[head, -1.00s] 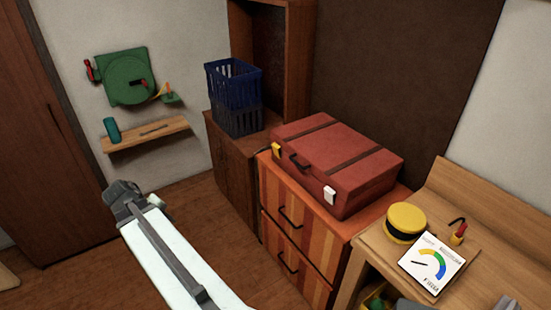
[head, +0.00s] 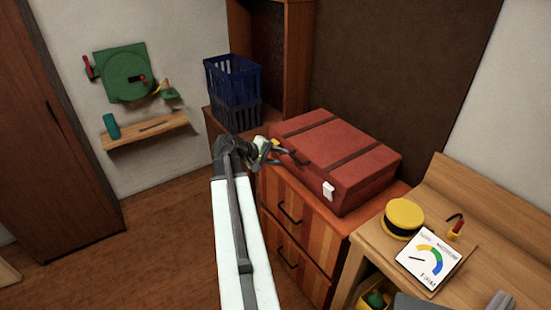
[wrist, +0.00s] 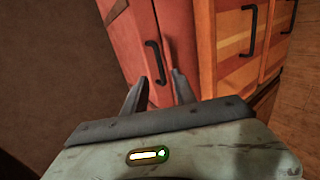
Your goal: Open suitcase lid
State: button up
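The red suitcase (head: 340,150) with two dark straps lies flat and closed on the orange striped drawer cabinet (head: 315,245). My gripper (head: 284,153) is at the suitcase's front left, beside the handle. In the wrist view the suitcase (wrist: 125,45) fills the upper middle, and its black handle (wrist: 153,62) appears between and beyond the fingers of my gripper (wrist: 158,77). The fingers are apart with nothing held; I cannot tell whether they touch the suitcase.
A blue basket (head: 232,90) stands on the brown cabinet to the left. At right, a wooden bench (head: 460,205) holds a yellow round object (head: 404,217) and a gauge card (head: 430,258). The drawer handles (head: 290,213) stick out below the suitcase. Open floor lies at left.

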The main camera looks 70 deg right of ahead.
aim_at(294, 159)
jog(key=b+x, duration=0.4)
jog(key=x, duration=0.5)
jog(key=shift+b, duration=0.3)
jog(key=shift+s+d+f, duration=0.1)
jog(key=shift+s+d, duration=0.05)
jog(key=shift+s+d+f, duration=0.1)
jog(key=shift+d+f, duration=0.05)
grip_shut()
